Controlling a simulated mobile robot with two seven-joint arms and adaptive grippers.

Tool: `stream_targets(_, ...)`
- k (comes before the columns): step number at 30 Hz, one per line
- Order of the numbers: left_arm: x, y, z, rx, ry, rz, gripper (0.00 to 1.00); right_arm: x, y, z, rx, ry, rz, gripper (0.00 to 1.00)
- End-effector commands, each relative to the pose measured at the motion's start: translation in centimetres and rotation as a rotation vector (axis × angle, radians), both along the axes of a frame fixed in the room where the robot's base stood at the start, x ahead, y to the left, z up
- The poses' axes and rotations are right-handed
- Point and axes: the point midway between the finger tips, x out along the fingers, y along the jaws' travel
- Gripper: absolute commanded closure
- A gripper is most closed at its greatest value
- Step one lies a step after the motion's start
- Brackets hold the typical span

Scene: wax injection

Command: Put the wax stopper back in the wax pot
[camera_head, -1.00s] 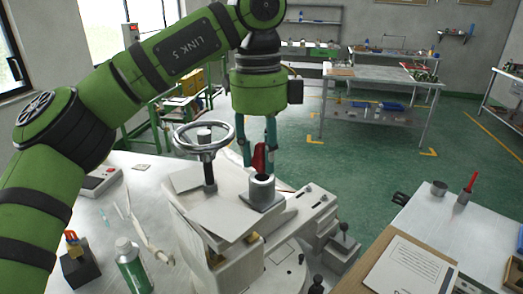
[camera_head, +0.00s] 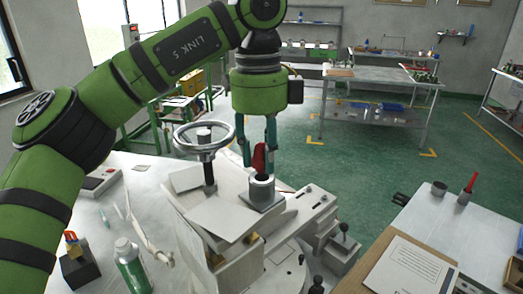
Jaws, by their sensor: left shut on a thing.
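My left gripper (camera_head: 257,145) points down over the grey machine and is shut on the red wax stopper (camera_head: 259,157). The stopper is upright between the fingers, just above the dark opening of the wax pot (camera_head: 262,192). Its lower end is very close to the pot mouth; I cannot tell whether it has entered it. The pot is a short grey metal cylinder on a square plate on the machine. My right gripper is not in view.
A handwheel (camera_head: 203,138) stands on the machine just left of the pot. A green bottle (camera_head: 132,266) and a dark block (camera_head: 80,270) are at the left on the table. At the right, a second table holds a clipboard (camera_head: 411,270), a grey cup (camera_head: 439,188) and a red-handled tool (camera_head: 470,183).

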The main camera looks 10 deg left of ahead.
Motion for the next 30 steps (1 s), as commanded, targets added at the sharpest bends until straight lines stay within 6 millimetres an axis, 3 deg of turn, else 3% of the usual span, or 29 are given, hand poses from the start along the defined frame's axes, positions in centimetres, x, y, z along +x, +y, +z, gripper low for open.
stream_targets(30,0.0,0.0,-1.8,0.000,0.000,0.000,0.92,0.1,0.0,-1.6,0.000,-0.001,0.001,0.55)
